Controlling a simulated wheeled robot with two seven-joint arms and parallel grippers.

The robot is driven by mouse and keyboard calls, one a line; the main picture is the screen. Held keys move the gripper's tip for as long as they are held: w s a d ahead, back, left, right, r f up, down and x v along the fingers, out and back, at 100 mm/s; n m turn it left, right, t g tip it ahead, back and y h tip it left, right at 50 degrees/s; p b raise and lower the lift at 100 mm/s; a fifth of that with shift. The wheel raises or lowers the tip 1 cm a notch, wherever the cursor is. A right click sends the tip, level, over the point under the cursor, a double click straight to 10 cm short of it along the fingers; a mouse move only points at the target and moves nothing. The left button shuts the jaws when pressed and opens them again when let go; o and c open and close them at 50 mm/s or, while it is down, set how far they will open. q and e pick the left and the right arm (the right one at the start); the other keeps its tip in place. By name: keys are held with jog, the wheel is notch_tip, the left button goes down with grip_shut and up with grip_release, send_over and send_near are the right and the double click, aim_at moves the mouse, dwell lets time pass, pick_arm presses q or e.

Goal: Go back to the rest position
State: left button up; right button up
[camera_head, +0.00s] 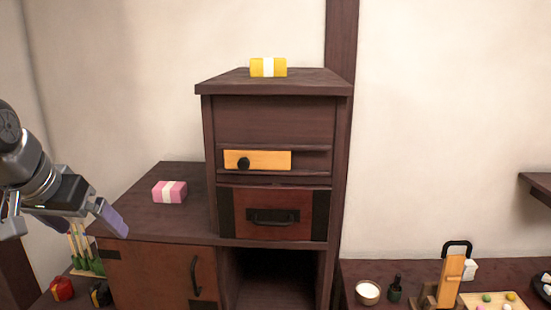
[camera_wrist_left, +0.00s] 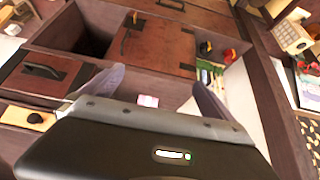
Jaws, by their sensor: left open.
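My left gripper (camera_head: 66,222) is at the left of the head view, with its arm coming in from the left edge. It is open and empty, in front of the low cabinet's left side. In the left wrist view its two fingers (camera_wrist_left: 153,92) stand wide apart. A pink block with a white band (camera_head: 169,191) lies on the low cabinet top, to the right of the gripper and apart from it. The pink block also shows between the fingers in the wrist view (camera_wrist_left: 148,101), farther off. My right gripper is in neither view.
A tall dark cabinet (camera_head: 270,120) stands in the middle, with a yellow block (camera_head: 268,67) on top. Green-based items (camera_head: 86,252) and a red item (camera_head: 62,288) are below the gripper. A side table at right holds a white bowl (camera_head: 367,292) and a wooden stand (camera_head: 451,281).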

pick_arm(q)
jog(key=w+d+f+g+h, duration=0.1)
jog(key=w+d+f, duration=0.3)
jog(key=f, duration=0.5)
jog(key=w+d+f+h, duration=0.1)
jog(key=w+d+f, duration=0.3)
jog(key=f, duration=0.6)
jog(key=w+d+f+g+h, duration=0.1)
jog(key=d+f, duration=0.2)
jog(key=f, duration=0.6)
jog(key=d+f+g, duration=0.1)
jog(key=d+f, duration=0.3)
jog(key=f, duration=0.5)
jog(key=s+d+f, duration=0.2)
jog(key=d+f, duration=0.1)
jog(key=f, duration=0.2)
jog(key=s+d+f, duration=0.3)
jog(key=f, duration=0.3)
jog(key=s+d+f+g, duration=0.1)
jog(key=s+d+f, duration=0.1)
jog(key=s+f, duration=0.3)
jog(key=s+d+f+n+g+h, duration=0.1)
jog(key=s+d+f, duration=0.2)
jog(key=s, duration=0.7)
jog(key=s+d+f+g, duration=0.1)
jog(key=s+d+f, duration=0.2)
jog(key=s+f, duration=0.4)
jog(key=shift+s+d, duration=0.15)
